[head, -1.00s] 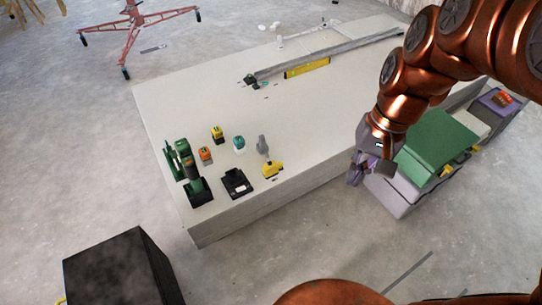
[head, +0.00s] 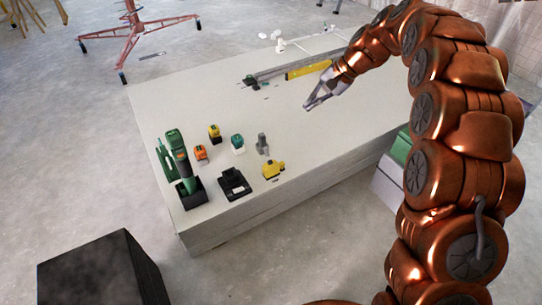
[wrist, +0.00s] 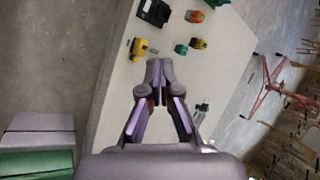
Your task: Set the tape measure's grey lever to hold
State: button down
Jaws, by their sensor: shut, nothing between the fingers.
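A small yellow body (head: 272,169), which looks like the tape measure, sits near the table's front edge in the head view. A grey upright piece (head: 262,144) stands just behind it; I cannot tell whether this is the lever or a separate thing. In the wrist view the yellow body (wrist: 137,47) has a grey part beside it, up and left of the fingertips. The lever's position is too small to tell. My gripper (head: 308,106) is shut and empty, out over the right part of the tabletop, apart from the yellow body. Its fingertips meet in the wrist view (wrist: 160,64).
Near the yellow body are a black flat device (head: 234,184), a green tool (head: 178,155), and small yellow (head: 214,132), orange (head: 201,153) and teal (head: 238,143) items. A yellow level (head: 308,69) lies at the back. The mid-table is clear.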

jog(key=w+a+f+y+b, duration=0.1)
jog(key=w+f+b, duration=0.5)
jog(key=f, duration=0.6)
jog(key=w+a+f+m+t+y+b, duration=0.1)
jog(key=w+f+b, duration=0.5)
jog(key=f, duration=0.6)
jog(key=w+a+f+m+t+y+b, duration=0.1)
jog(key=w+f+b, duration=0.5)
jog(key=f, duration=0.6)
jog(key=w+a+y, duration=0.1)
jog(key=y, duration=0.1)
jog(key=shift+w+y, duration=0.3)
jog(key=shift+w, duration=0.05)
